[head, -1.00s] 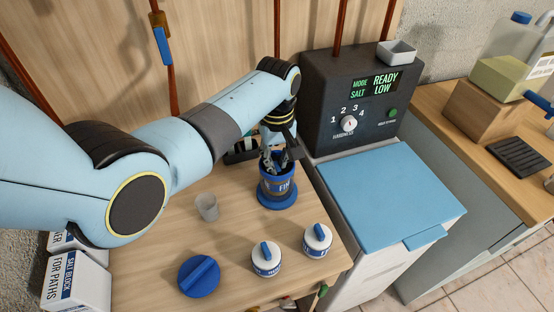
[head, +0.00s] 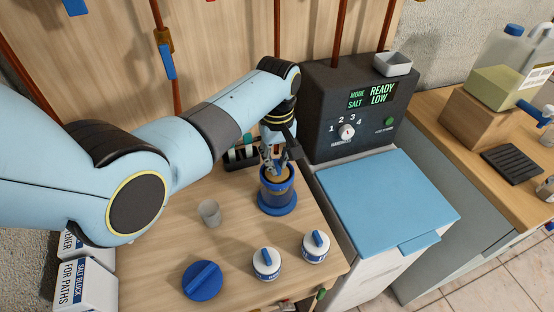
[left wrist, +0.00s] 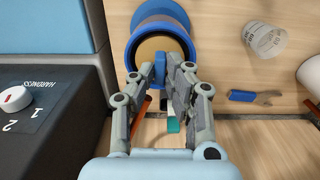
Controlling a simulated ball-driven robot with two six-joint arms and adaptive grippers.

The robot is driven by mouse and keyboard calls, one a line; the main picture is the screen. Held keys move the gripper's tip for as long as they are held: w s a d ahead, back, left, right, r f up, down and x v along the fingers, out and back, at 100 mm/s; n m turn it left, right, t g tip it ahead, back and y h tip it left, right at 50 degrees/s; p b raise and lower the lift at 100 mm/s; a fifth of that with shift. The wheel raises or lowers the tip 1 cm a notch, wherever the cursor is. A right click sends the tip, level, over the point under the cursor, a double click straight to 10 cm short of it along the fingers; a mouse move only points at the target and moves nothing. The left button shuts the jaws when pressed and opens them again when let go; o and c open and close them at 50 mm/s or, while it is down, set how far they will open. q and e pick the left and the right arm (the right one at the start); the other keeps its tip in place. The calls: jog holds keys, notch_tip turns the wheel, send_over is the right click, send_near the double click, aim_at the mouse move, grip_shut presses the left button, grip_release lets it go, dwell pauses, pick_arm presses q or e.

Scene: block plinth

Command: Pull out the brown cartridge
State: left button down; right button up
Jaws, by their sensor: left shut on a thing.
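The brown cartridge (head: 277,174) shows as a tan disc inside the blue housing (head: 277,198), which stands upright on the wooden table. In the left wrist view the cartridge's tan top (left wrist: 148,46) is ringed by the blue rim of the housing (left wrist: 184,36). A blue tab (left wrist: 160,66) stands up from the cartridge. My left gripper (head: 276,160) is over the housing mouth, its fingers shut on the tab; the fingers also show in the left wrist view (left wrist: 168,72). The lower part of the cartridge is hidden in the housing. My right gripper is not in view.
A clear cup (head: 209,213) stands left of the housing. A blue lid (head: 203,281) and two white jars, one (head: 266,263) left of the other (head: 315,246), are in front. A dark rack (head: 242,157) sits behind. The black control box (head: 350,108) is close on the right.

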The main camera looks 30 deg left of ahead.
pick_arm(q)
jog(key=shift+r+p, duration=0.6)
jog(key=shift+r, duration=3.35)
notch_tip(320, 180, up, 4)
